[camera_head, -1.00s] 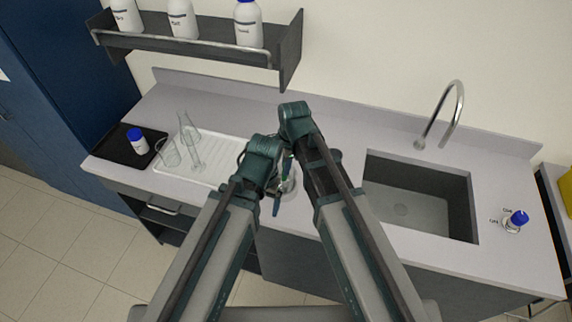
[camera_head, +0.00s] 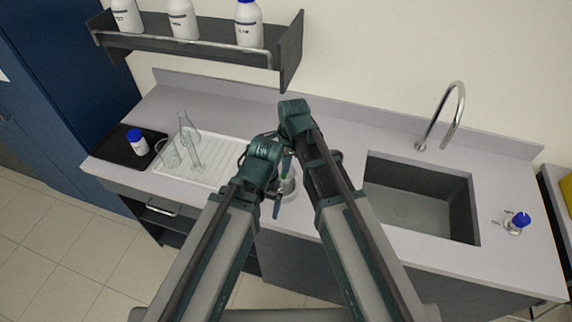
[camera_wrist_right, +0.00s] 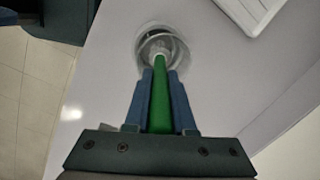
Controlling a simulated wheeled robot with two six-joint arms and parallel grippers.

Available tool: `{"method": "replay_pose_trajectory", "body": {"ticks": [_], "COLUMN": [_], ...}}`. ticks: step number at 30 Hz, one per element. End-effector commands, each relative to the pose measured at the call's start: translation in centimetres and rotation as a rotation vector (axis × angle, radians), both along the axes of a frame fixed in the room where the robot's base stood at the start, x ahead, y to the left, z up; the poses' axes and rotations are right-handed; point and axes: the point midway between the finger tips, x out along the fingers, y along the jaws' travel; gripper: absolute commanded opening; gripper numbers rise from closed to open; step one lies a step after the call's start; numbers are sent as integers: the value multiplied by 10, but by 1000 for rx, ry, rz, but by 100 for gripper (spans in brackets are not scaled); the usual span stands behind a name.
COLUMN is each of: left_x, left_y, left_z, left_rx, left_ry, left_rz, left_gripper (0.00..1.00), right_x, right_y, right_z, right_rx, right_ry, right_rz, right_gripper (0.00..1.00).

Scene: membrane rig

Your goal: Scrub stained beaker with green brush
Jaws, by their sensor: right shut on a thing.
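The green brush (camera_wrist_right: 160,108) is gripped between the blue fingers of my right gripper (camera_wrist_right: 160,76). Its handle runs away from the wrist, and its far end is inside the mouth of the clear beaker (camera_wrist_right: 143,58). In the head view the beaker (camera_head: 291,188) is partly hidden between my two arms on the counter. A short green part of the brush (camera_head: 287,163) shows above it. My left gripper (camera_head: 276,207) is beside the beaker, mostly behind its own wrist. I cannot tell whether it is closed on the beaker. Any stain is too small to make out.
A white drying rack (camera_head: 215,178) with clear glassware (camera_head: 187,130) is left of my arms. A black tray (camera_head: 110,150) holds a blue-capped bottle (camera_head: 137,143). The sink (camera_head: 410,205) and tap (camera_head: 455,105) are right. A shelf (camera_head: 200,47) with bottles hangs above. A blue-capped flask (camera_head: 517,223) stands far right.

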Motion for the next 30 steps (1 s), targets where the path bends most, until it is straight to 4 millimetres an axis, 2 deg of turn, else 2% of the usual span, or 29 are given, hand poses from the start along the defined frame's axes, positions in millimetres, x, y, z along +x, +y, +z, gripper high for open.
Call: {"method": "replay_pose_trajectory", "body": {"ticks": [10, 30], "left_x": [0, 0], "left_y": [0, 0], "left_z": [0, 0], "left_rx": [0, 0], "left_ry": [0, 0], "left_rz": [0, 0], "left_gripper": [89, 89], "right_x": [0, 1], "right_y": [-2, -18], "right_z": [0, 0], "right_rx": [0, 0], "right_ry": [0, 0], "right_rz": [-1, 0], "right_gripper": [0, 0]}}
